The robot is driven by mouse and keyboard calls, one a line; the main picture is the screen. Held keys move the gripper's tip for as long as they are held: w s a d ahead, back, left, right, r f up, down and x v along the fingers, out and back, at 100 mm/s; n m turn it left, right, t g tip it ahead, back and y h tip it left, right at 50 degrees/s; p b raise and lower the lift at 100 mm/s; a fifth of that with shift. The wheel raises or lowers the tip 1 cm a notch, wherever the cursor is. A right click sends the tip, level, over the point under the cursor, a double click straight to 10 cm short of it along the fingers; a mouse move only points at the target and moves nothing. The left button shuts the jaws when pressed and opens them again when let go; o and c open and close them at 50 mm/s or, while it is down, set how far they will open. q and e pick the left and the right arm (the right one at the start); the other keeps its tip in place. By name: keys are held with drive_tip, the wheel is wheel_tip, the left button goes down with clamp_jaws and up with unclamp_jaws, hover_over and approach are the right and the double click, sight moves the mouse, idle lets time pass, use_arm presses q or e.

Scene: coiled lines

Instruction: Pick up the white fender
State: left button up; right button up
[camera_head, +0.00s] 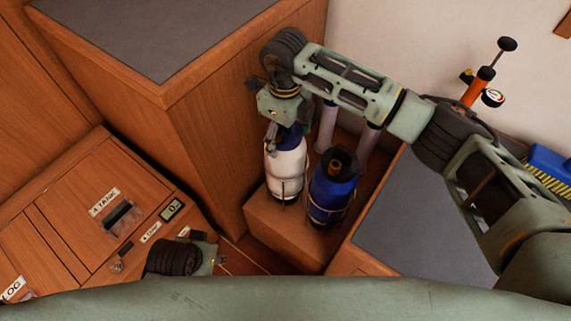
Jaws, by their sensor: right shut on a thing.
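The white fender (286,170) stands upright with a dark blue top in a wire holder on a wooden ledge. My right gripper (276,132) reaches down onto its top from above and is shut on it. The arm hides part of the top. A blue fender (333,190) with a dark top stands in a holder just to the right of the white one. My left gripper (214,255) shows only in part at the bottom, and its fingers cannot be made out.
A tall wooden cabinet (215,125) with a grey top stands close on the left. Pale tubes (327,127) stand behind the fenders. An orange hand pump (478,88) and a blue brush (548,163) lie at the right. A grey-topped surface (405,225) is clear at the right front.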

drive_tip(key=c, duration=1.1)
drive_tip(key=shift+r, duration=0.2)
drive_tip(key=shift+c, duration=0.2)
